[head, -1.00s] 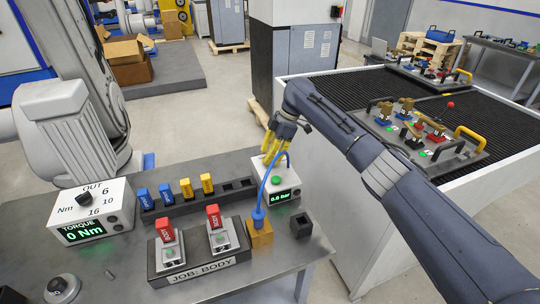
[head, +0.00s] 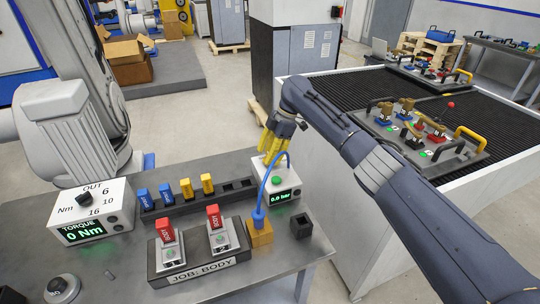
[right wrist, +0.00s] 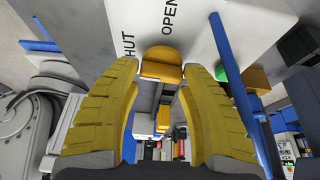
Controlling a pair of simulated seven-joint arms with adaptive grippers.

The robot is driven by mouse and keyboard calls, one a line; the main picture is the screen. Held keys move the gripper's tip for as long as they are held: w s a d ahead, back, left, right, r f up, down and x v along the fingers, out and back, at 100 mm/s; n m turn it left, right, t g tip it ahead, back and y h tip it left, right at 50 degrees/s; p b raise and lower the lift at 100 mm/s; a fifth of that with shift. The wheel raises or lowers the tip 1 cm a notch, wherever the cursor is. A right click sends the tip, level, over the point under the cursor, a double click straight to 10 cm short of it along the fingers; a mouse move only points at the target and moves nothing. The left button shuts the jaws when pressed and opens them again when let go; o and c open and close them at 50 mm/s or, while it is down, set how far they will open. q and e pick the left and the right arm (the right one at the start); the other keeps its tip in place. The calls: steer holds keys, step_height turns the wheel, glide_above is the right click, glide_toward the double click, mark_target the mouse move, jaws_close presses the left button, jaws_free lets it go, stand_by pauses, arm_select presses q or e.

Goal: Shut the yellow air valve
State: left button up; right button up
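The yellow air valve handle (right wrist: 162,64) shows in the right wrist view on a white box (right wrist: 190,28) lettered OPEN and partly SHUT. My right gripper (right wrist: 162,80) has its two yellow fingers spread, with the handle between and just beyond their tips. I cannot tell whether a finger touches it. In the head view my right gripper (head: 267,146) is over the back of the same white box (head: 286,187), which has a green button and a bar readout. The valve handle is hidden there. My left gripper is not in view.
A blue hose (head: 268,182) arches from the box to a yellow block (head: 260,232). The JOB: BODY fixture (head: 200,258), a row of blue and yellow pieces in a rack (head: 195,205) and a torque box (head: 90,212) share the table. A black socket (head: 301,225) stands at its right edge.

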steer(key=o, duration=0.4)
steer(key=shift+o, duration=0.2)
steer(key=shift+d+f, duration=0.1)
steer(key=shift+d, duration=0.1)
steer(key=v, duration=1.2)
